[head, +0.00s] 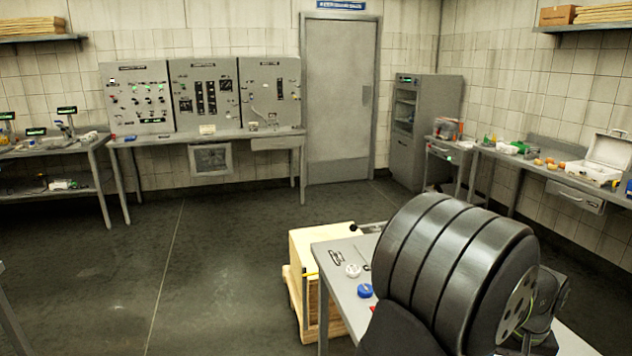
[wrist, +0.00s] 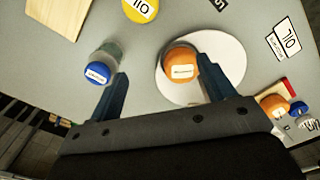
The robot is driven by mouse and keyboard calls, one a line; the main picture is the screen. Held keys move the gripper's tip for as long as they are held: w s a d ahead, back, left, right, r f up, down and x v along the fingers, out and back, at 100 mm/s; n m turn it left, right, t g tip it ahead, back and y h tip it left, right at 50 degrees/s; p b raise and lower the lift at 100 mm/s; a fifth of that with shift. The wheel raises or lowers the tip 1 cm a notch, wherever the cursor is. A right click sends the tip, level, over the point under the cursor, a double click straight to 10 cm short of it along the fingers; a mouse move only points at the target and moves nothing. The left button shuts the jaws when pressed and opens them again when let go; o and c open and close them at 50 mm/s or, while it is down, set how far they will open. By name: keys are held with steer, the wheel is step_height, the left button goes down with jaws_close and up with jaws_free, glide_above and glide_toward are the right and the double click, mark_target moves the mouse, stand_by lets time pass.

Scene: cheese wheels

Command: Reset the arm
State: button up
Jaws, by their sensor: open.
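My gripper (wrist: 162,69) is open in the wrist view, its two blue-grey fingers apart over the table. An orange-topped round item (wrist: 181,66) with a white label sits on a white disc (wrist: 228,55), between the finger ends in the picture. I cannot tell how far below the fingers it is. A jar with a blue labelled lid (wrist: 98,72) stands just left of the left finger. Nothing shows held in the fingers. In the head view my large dark arm fills the lower right, and the gripper cannot be seen there.
The grey table (head: 340,283) holds a white round item (head: 353,271) and a blue round item (head: 365,291). A wooden crate (head: 310,245) stands beside it. The wrist view also shows a yellow OIL item (wrist: 139,9), a wooden board (wrist: 60,14) and an OIL card (wrist: 288,41). Open floor lies left.

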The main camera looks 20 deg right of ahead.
steer(key=s+r+m, duration=0.3)
steer(key=s+m, duration=0.6)
steer(key=s, duration=1.8)
steer(key=w+d+f, duration=0.1)
steer(key=w+f, duration=0.1)
steer(key=w+d+f, duration=0.2)
steer(key=w, duration=0.1)
steer(key=w+d+f, duration=0.1)
steer(key=w+f, duration=0.1)
steer(key=w, duration=0.1)
steer(key=shift+w+d, duration=0.15)
steer(key=shift+w, duration=0.1)
steer(key=shift+w+d+f, duration=0.25)
steer(key=shift+w+f, duration=0.15)
steer(key=shift+w, duration=0.15)
